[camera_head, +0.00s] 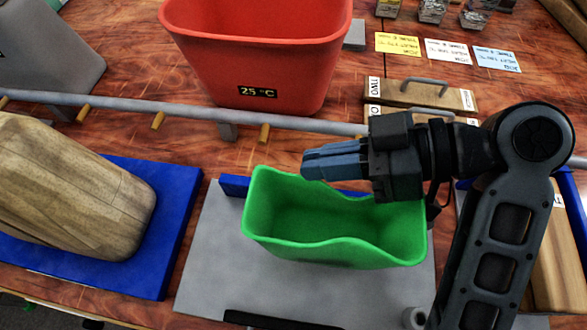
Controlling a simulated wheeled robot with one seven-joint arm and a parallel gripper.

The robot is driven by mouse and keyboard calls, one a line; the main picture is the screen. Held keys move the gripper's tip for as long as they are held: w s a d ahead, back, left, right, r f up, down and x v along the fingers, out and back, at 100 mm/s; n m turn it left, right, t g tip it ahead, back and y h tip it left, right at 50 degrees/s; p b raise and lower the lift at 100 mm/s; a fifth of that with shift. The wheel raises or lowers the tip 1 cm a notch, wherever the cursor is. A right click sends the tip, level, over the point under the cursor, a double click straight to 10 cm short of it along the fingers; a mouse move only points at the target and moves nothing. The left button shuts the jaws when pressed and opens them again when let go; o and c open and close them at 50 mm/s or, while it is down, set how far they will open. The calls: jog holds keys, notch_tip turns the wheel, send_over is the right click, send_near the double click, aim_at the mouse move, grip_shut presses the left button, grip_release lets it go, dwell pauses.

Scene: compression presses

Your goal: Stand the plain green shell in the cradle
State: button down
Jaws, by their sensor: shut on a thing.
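The plain green shell (335,243) is an open, bin-like form with a dipped near rim. It sits upright over a grey plate (215,270), front centre. The plate has a blue strip (235,186) at its back and a black bar (275,321) at its front; it may be the cradle, but I cannot tell for certain. My gripper (335,163) comes in from the right with its fingers pointing left at the shell's far rim. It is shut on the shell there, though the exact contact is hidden. Whether the shell's base touches the plate is hidden.
A grey rail (180,107) with wooden pegs crosses behind the shell. Beyond it stand a red bin (255,60) marked 25 °C, coloured cards (446,52) and a handled wooden block (420,95). A large wooden form (75,195) lies on a blue mat (170,215) at left.

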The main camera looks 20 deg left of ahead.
jog(key=shift+w+a+f+p, duration=0.1)
jog(key=shift+a+f+p, duration=0.05)
jog(key=shift+a+f, duration=0.8)
jog(key=shift+a+f+p, duration=0.2)
jog(key=shift+a+f, duration=0.3)
jog(key=shift+f, duration=0.8)
jog(key=shift+w+a+f+p, duration=0.1)
jog(key=shift+a+f+p, duration=0.05)
jog(key=shift+a+f, duration=0.8)
jog(key=shift+d+f, duration=0.2)
jog(key=shift+f, duration=0.1)
jog(key=c, duration=1.2)
grip_release()
jog(key=shift+c, duration=0.2)
jog(key=shift+r, duration=0.2)
jog(key=v, duration=1.2)
jog(key=shift+b, duration=0.45)
